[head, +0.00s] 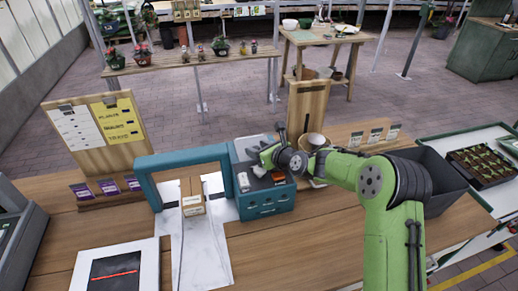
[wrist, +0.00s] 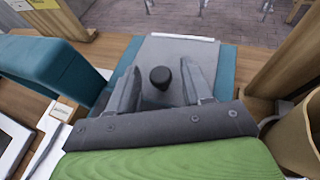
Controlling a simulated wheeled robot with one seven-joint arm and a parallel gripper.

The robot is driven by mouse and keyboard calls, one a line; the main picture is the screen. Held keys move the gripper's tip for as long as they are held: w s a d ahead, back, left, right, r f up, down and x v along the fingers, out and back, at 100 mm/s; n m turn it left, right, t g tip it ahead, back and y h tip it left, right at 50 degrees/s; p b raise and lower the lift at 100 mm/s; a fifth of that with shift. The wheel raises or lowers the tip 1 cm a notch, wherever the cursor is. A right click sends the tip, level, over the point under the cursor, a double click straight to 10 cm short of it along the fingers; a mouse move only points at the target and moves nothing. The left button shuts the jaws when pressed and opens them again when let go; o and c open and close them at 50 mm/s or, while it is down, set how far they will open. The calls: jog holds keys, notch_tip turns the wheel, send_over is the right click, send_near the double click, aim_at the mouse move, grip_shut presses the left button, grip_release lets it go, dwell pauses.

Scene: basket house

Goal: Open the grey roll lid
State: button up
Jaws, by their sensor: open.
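The grey roll lid (wrist: 180,52) is a flat grey panel in the top of a teal machine (head: 265,205). In the wrist view it has a pale strip along its far edge and a dark round knob (wrist: 160,77). My gripper (head: 258,156) is over the machine's top in the head view. In the wrist view my gripper (wrist: 160,70) is open, with one finger on each side of the knob. I cannot tell whether either finger touches it. In the head view my gripper hides part of the lid.
A teal arch (head: 180,160) stands left of the machine, with a small carton (head: 192,196) under it on a white strip. A wooden board (head: 305,107) stands behind. A dark grey bin (head: 440,185) is at the right, and a white-framed screen (head: 115,268) lies front left.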

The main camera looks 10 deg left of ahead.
grip_shut()
jog(key=shift+w+a+r+p, duration=0.1)
jog(key=shift+r+p, duration=0.3)
jog(key=shift+p, duration=0.05)
